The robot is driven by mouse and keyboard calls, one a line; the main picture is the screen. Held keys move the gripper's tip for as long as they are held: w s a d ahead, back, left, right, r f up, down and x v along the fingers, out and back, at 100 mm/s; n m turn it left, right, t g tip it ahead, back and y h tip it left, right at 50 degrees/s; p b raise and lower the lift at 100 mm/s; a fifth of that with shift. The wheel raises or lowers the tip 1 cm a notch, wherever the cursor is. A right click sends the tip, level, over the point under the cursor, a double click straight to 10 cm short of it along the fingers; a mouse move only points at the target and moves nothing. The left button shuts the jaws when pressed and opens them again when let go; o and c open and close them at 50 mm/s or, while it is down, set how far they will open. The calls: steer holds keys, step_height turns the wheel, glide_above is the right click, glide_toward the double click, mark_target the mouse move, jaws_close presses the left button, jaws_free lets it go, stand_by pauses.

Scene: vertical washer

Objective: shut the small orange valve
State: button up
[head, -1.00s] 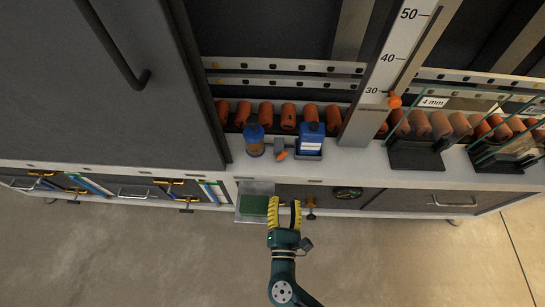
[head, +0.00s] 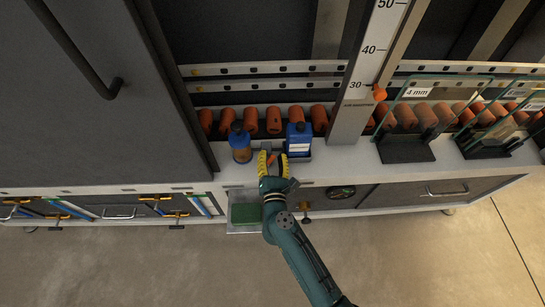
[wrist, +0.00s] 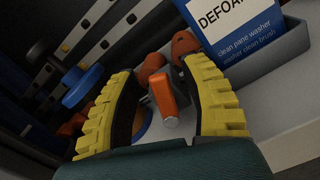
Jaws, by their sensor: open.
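The small orange valve handle (wrist: 163,97) shows in the wrist view between the two yellow ridged fingers of my gripper (wrist: 160,105). I see no finger touching it. In the head view the orange valve (head: 270,159) is a small patch between the fingertips, partly hidden by my gripper (head: 272,163). My gripper is open and empty, at the ledge between the two blue containers.
A blue-capped jar (head: 240,145) stands left of the valve and a blue defoamer bottle (head: 299,138) in a grey holder stands close on the right. Orange rollers (head: 273,120) line the back. A green block (head: 245,213) sits on a tray below.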

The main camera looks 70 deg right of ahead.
jaws_close()
steer(key=shift+w+a+r+n+p, duration=0.3)
steer(key=shift+r+n+p, duration=0.1)
steer(key=shift+n+p, duration=0.55)
steer(key=shift+w+n+p, duration=0.35)
steer(key=shift+n+p, duration=0.15)
steer(key=shift+n, duration=0.25)
steer(key=shift+w+a+f+n, duration=0.1)
steer(key=shift+w+f+n, duration=0.1)
steer(key=shift+n, duration=0.5)
jaws_free()
